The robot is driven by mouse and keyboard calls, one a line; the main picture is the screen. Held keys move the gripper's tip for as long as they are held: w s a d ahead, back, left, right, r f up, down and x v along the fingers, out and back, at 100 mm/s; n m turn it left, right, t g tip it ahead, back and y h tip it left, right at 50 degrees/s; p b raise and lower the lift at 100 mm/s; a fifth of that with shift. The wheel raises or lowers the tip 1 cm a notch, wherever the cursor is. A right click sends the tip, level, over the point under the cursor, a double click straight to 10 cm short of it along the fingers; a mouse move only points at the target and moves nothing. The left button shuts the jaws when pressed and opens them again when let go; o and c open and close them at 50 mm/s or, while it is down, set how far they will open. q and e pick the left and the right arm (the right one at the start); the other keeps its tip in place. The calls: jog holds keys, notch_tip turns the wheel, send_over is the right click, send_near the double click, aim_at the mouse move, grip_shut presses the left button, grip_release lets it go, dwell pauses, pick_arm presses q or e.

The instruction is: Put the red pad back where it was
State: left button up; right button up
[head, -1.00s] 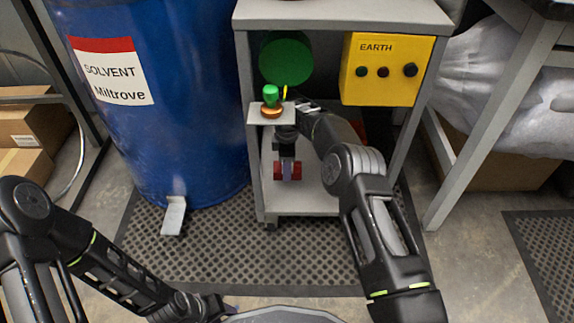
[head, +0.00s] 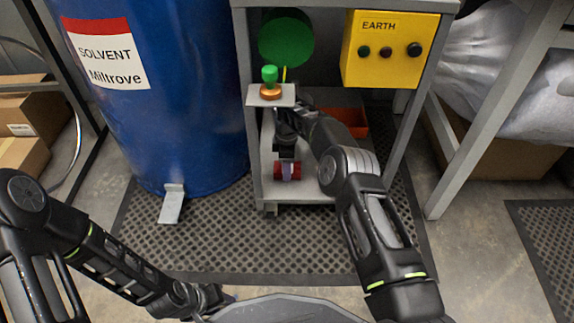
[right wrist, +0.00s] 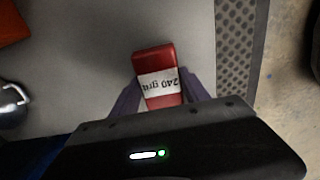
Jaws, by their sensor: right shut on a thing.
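The red pad (head: 280,171) is at the lower shelf of the grey cart (head: 310,190), near its front edge. My right gripper (head: 288,169) is shut on it from above. In the right wrist view the red pad (right wrist: 154,58) sits between the two fingers (right wrist: 160,92), with a white label reading "240 gri..." upside down. I cannot tell whether the pad touches the shelf. My left gripper (head: 218,296) is low in the head view, away from the cart and partly hidden; its fingers do not show clearly.
An orange bin (head: 353,121) stands deeper on the lower shelf, partly behind my right arm. A small plate (head: 255,97) with a green-topped item (head: 270,75) juts out above the gripper. A blue solvent drum (head: 190,110) stands left; a yellow box (head: 391,48) is upper right.

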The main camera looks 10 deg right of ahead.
jog(key=shift+f, duration=0.6)
jog(key=o, duration=1.5)
notch_tip(320, 180, up, 8)
jog(key=p, duration=0.3)
jog(key=shift+f, duration=0.1)
